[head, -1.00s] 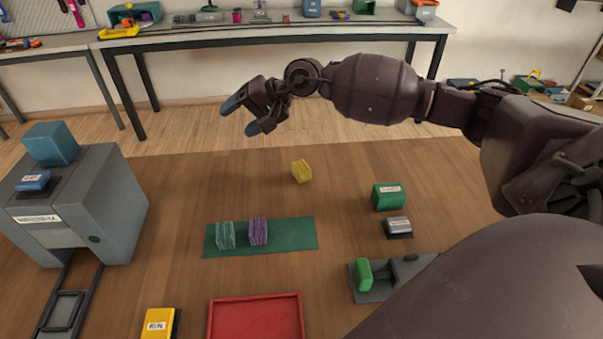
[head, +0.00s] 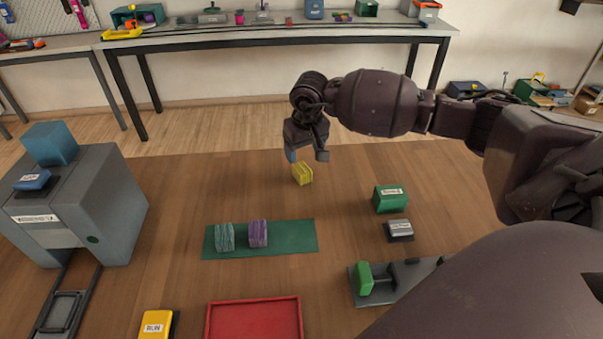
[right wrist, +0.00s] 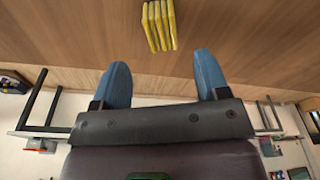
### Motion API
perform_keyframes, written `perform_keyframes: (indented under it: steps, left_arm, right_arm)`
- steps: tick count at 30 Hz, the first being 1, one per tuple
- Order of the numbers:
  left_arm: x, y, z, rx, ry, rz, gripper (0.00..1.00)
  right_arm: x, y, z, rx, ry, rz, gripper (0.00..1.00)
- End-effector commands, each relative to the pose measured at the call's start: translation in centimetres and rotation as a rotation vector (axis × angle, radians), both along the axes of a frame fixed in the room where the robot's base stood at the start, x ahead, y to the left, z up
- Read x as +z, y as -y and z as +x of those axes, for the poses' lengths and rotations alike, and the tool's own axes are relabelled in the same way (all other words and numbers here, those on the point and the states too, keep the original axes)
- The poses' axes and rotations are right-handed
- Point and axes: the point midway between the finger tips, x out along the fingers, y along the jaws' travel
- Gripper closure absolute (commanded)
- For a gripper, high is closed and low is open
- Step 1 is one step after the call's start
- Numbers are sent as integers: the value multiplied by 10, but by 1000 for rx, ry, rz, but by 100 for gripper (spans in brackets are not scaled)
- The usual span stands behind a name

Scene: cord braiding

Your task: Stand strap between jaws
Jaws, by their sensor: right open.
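A yellow ridged block (head: 302,173), which looks like the strap, rests on the brown table toward the back middle. It also shows in the right wrist view as several yellow strips side by side (right wrist: 160,25). My right gripper (head: 307,157) points down just behind and above it. Its blue fingers are apart with nothing between them, and the yellow block lies beyond the fingertips in the wrist view. A grey fixture (head: 358,290) with a green upright jaw (head: 364,279) stands at the front right, partly hidden by my arm. My left gripper is not in view.
A teal block (head: 225,237) and a purple block (head: 258,233) stand on a green mat (head: 295,236). A green labelled box (head: 390,199) and a grey labelled block (head: 399,230) are at right. A red tray (head: 253,302) is in front. A grey machine (head: 110,215) stands left.

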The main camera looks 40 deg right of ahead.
Motion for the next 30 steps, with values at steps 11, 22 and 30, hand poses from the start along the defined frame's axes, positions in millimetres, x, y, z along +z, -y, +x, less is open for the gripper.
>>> perform_keyframes:
  steps: [11,22,30]
  left_arm:
    - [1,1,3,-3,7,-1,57]
    - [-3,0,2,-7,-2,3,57]
    - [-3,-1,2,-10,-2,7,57]
  right_arm:
    - [-41,-1,3,-1,-1,5,32]
    - [-75,-1,8,-1,1,2,32]
    - [-74,-1,8,0,2,2,43]
